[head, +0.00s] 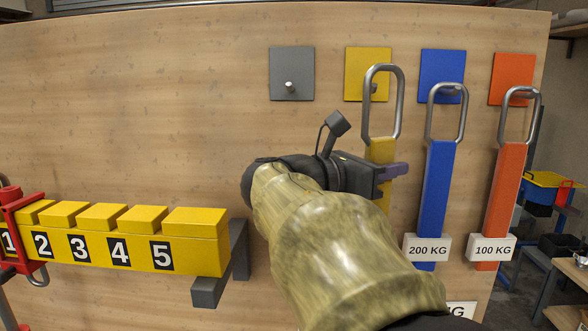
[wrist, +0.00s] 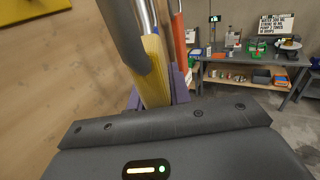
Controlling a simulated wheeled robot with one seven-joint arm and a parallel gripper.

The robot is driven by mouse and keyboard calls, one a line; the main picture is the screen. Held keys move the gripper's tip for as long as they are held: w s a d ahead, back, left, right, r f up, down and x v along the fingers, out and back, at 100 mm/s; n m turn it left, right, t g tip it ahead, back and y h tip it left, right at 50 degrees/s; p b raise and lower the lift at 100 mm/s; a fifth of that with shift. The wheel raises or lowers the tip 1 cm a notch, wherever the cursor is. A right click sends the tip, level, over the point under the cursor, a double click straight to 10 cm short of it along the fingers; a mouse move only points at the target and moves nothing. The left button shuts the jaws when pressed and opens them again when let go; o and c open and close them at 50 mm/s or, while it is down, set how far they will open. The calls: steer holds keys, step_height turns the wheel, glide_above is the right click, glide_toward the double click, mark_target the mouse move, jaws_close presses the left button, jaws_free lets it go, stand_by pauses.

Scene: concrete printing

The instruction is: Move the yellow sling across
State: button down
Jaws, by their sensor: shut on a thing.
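The yellow sling (head: 380,151) hangs upright from a metal ring (head: 399,92) in the head view. The ring frames the peg on the yellow plate (head: 354,72) and sits higher than the rings beside it; whether it still bears on the peg I cannot tell. My gripper (head: 392,172) is shut on the sling just below the ring. In the wrist view the sling (wrist: 152,72) stands between my purple fingertips (wrist: 158,95). My arm hides the sling's lower part. A grey plate (head: 292,65) with an empty peg (head: 291,87) is left of the yellow plate.
A blue sling (head: 433,190) and an orange sling (head: 504,205) hang close on the right, with weight labels. Yellow numbered blocks (head: 195,240) jut out at lower left on a grey bracket (head: 238,250). The wooden board (head: 160,110) is bare at upper left. A workbench (wrist: 270,82) stands beyond.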

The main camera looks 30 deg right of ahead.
steer(key=shift+w+d, duration=0.1)
steer(key=shift+w, duration=0.05)
steer(key=w+d+f+p, duration=0.1)
steer(key=w+d+f, duration=0.1)
steer(key=w+d, duration=0.3)
steer(key=shift+w+d, duration=0.25)
steer(key=shift+w, duration=1.75)
steer(key=shift+f, duration=0.1)
stand_by(0.7)
steer(key=c, duration=1.6)
jaws_free()
steer(key=o, duration=0.3)
steer(key=shift+o, duration=0.5)
steer(key=shift+s, duration=0.25)
steer(key=shift+w, duration=0.1)
